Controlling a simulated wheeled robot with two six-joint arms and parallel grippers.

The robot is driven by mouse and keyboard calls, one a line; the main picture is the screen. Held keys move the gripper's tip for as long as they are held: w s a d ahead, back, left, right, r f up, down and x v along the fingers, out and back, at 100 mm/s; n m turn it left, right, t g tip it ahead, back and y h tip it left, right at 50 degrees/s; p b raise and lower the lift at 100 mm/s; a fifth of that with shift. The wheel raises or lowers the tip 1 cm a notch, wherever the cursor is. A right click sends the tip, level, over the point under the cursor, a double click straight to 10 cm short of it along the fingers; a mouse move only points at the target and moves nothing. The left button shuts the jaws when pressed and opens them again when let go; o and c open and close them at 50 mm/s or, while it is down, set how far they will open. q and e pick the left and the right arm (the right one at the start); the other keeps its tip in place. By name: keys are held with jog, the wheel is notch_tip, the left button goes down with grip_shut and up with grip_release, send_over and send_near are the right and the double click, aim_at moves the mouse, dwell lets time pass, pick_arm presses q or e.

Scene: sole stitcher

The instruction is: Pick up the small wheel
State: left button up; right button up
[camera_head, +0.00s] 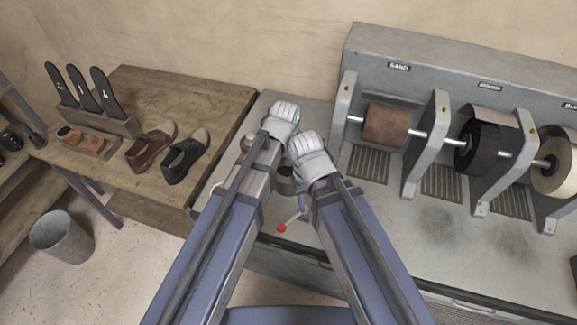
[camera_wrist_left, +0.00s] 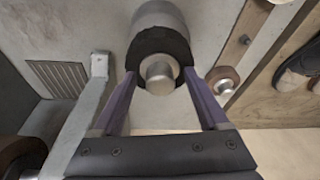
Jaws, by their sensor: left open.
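In the left wrist view, a dark round wheel with a metal hub (camera_wrist_left: 160,72) lies between the two purple fingers of my left gripper (camera_wrist_left: 160,78). The fingers are apart, one on each side of the hub, and I see no grip on it. A smaller brown disc with a metal centre (camera_wrist_left: 223,81) is to the right, outside the fingers. I cannot tell which is the small wheel. In the head view, the pale wrist of my left arm (camera_head: 284,119) is above the grey bench, beside my right wrist (camera_head: 311,160).
The grey finishing machine (camera_head: 437,133) with a brown roller (camera_head: 386,126) and other wheels stands right. A red-knobbed lever (camera_head: 281,228) is at the bench's front. A wooden table (camera_head: 135,90) with shoes stands left. A bucket (camera_head: 61,235) is on the floor.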

pick_arm(q)
jog(key=shift+r, duration=0.1)
grip_shut()
dwell(0.5)
